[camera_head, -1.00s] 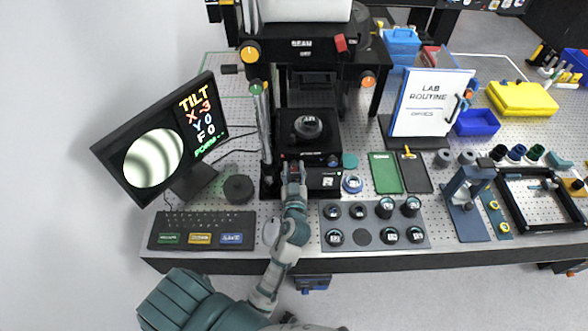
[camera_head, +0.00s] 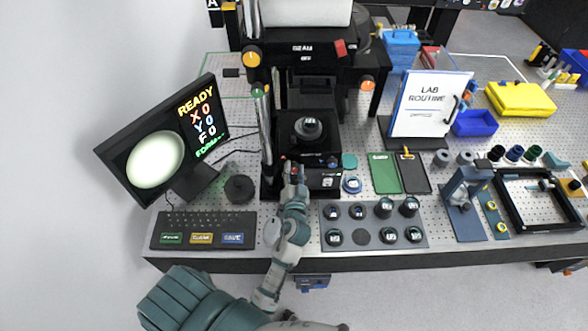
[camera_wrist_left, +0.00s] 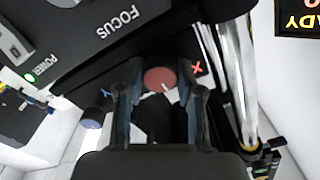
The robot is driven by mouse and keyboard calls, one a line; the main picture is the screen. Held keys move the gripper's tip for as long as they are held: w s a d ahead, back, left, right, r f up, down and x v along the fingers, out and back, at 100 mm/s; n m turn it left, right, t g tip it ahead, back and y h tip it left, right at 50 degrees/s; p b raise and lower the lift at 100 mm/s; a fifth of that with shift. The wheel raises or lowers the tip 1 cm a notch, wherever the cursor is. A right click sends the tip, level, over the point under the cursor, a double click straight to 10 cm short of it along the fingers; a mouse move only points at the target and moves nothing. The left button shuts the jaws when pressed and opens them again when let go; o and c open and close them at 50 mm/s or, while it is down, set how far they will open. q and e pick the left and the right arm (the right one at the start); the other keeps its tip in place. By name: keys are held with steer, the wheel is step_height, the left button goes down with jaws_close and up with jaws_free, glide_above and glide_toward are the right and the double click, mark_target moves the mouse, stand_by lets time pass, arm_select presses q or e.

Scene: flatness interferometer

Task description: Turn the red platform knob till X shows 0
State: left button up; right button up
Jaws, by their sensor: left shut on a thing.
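The monitor (camera_head: 153,142) at the left reads READY, with X 0, Y 0 and F 0, beside an evenly pale round image. The red platform knob (camera_wrist_left: 160,79) shows in the left wrist view between my fingers, next to a red X mark (camera_wrist_left: 197,69). My left gripper (camera_wrist_left: 163,92) is shut on this knob. In the head view the left gripper (camera_head: 293,172) is at the front of the black instrument base (camera_head: 321,180), and mostly hides the knob. A round part sits on the platform (camera_head: 309,128) above. My right gripper is not in view.
A keyboard (camera_head: 203,222) lies in front of the monitor, and a dark round puck (camera_head: 239,189) behind it. A grey tray (camera_head: 361,217) of several round parts lies right of my arm. A chrome post (camera_head: 265,130) stands close left of the gripper.

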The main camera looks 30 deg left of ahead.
arm_select(q)
steer(key=shift+f+m, duration=0.15)
steer(key=shift+m, duration=0.25)
steer(key=o, duration=1.2)
steer(key=shift+c, duration=0.2)
steer(key=shift+d, duration=0.1)
steer(key=v, duration=0.7)
steer(key=shift+s+d, duration=0.2)
steer(key=shift+a, duration=0.1)
stand_by(0.4)
